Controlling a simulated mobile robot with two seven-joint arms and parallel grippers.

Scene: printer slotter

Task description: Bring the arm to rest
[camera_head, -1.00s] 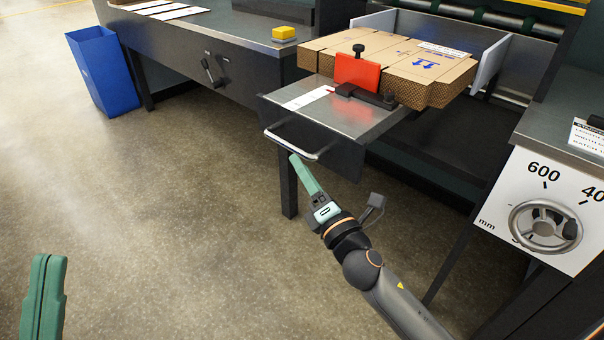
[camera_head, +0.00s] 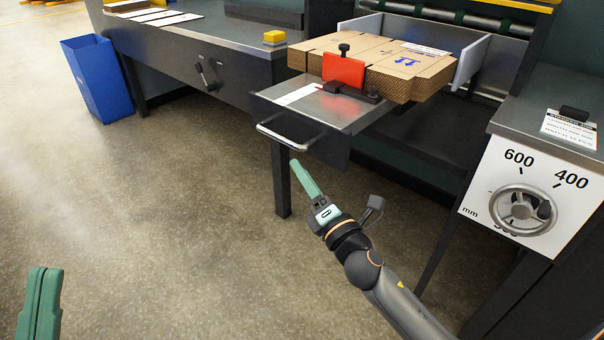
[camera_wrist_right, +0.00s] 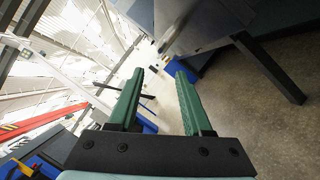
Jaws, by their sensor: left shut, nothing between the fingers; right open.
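My right arm comes in from the lower right in the head view. Its gripper (camera_head: 300,170) hangs over open floor, in front of and below the metal feed tray, touching nothing. In the right wrist view the two green fingers of my right gripper (camera_wrist_right: 160,82) stand apart with nothing between them. My left gripper (camera_head: 42,278) shows only in part at the lower left of the head view, its green fingers together and empty. The rest of the left arm is out of view.
The tray (camera_head: 330,118) with a handle (camera_head: 285,140) juts out near my right gripper. Cardboard blanks (camera_head: 415,62) and a red stop (camera_head: 343,70) sit above it. A dial panel (camera_head: 530,195) stands at the right. A blue bin (camera_head: 97,78) stands far left. Floor between is clear.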

